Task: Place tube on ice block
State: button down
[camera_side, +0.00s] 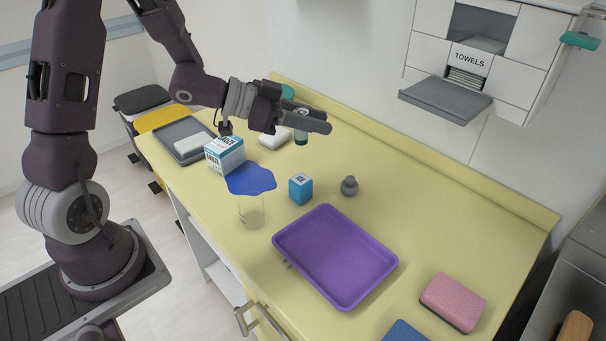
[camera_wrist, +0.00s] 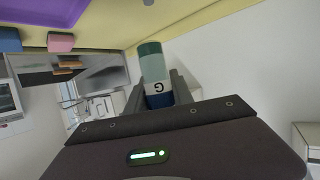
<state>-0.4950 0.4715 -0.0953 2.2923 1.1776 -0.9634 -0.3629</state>
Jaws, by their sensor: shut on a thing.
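My gripper (camera_side: 318,119) is above the back of the yellow counter, its fingers pointing right. It is shut on a tube (camera_wrist: 151,62), a cylinder with a teal end, a white band marked with a letter and a dark blue part between the fingers. In the side view the tube (camera_side: 301,138) is partly hidden by the fingers. I cannot tell for sure which thing is the ice block. One white block (camera_side: 187,143) lies on a dark grey tray (camera_side: 203,154) at the far left, and another white block (camera_side: 274,141) lies on the counter behind the carton.
A blue-and-white carton (camera_side: 225,155), a clear beaker (camera_side: 251,213) under a blue sheet (camera_side: 252,178), a small blue box (camera_side: 301,190) and a grey weight (camera_side: 349,186) stand mid-counter. A purple tray (camera_side: 336,257) and pink sponge (camera_side: 453,300) lie nearer. A towel dispenser (camera_side: 470,60) hangs on the wall.

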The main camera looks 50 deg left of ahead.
notch_tip(320, 180, down, 9)
jog(key=shift+f, duration=0.15)
jog(key=shift+s, duration=0.1)
jog(key=shift+f, duration=0.2)
jog(key=c, duration=1.1)
grip_release()
